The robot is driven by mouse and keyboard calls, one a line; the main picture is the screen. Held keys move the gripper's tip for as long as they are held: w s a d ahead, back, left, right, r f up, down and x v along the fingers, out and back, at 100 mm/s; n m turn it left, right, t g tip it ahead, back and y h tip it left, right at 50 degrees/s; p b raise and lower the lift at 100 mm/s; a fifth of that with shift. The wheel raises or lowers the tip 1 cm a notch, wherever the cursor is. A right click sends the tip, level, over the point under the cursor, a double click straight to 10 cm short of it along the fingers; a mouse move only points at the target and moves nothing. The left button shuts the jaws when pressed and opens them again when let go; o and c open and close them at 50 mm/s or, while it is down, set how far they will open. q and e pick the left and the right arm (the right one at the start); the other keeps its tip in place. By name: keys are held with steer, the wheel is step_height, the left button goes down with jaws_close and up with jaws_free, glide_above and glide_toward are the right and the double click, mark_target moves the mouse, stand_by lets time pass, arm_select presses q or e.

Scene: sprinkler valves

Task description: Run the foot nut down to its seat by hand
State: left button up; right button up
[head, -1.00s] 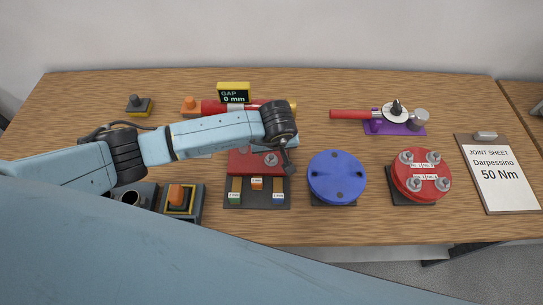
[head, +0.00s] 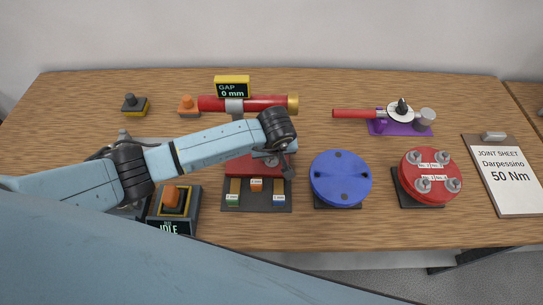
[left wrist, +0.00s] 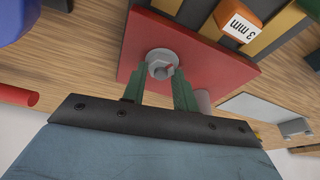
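The foot nut (left wrist: 161,63) is a grey hex nut on a stud in the red plate (head: 243,166). My left gripper (head: 272,158) is over that plate in the head view and mostly covers the nut there. In the left wrist view its two green fingers (left wrist: 160,82) are apart, with tips at the near sides of the nut. I cannot tell whether they press on it or only straddle it. How far the nut stands from its seat is not clear. My right gripper is not in view.
A gap display (head: 232,87) reads 0 mm above a red pipe (head: 265,103). Coloured 3 mm blocks (head: 256,185) lie in front of the plate. A blue disc (head: 340,178) and red flange (head: 431,175) stand to the right. A joint sheet (head: 505,178) reads 50 Nm.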

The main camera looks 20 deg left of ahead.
arm_select(q)
steer(key=c, duration=0.5)
steer(key=shift+n+g+y, duration=0.3)
steer(key=shift+n+y, duration=0.2)
steer(key=shift+n, duration=1.2)
